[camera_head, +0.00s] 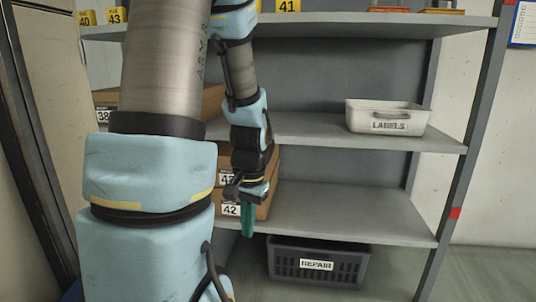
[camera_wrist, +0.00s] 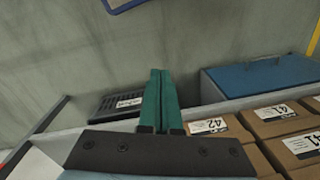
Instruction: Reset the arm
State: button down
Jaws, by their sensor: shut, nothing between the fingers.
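My arm reaches down across the left half of the head view, in front of the shelf rack. My gripper (camera_head: 247,222) hangs with its green fingers pointing down, in front of the lower shelf and beside the cardboard boxes. In the wrist view the two green fingers (camera_wrist: 160,78) lie together, shut, with nothing between them.
A grey shelf rack (camera_head: 365,215) holds a white LABELS bin (camera_head: 386,123) and cardboard boxes (camera_head: 262,192). A dark REPAIR crate (camera_head: 352,268) stands below the lowest visible shelf. The wrist view shows numbered boxes (camera_wrist: 228,128) and a blue surface (camera_wrist: 262,76) at right.

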notch_tip(320, 180, up, 42)
jog(key=s+a+n+t+p, duration=0.1)
jog(key=n+p, duration=0.3)
jog(key=p, duration=3.5)
jog(key=shift+s+a+r+h, duration=0.25)
jog(key=shift+s+a+h, duration=0.2)
jog(key=shift+s, duration=0.45)
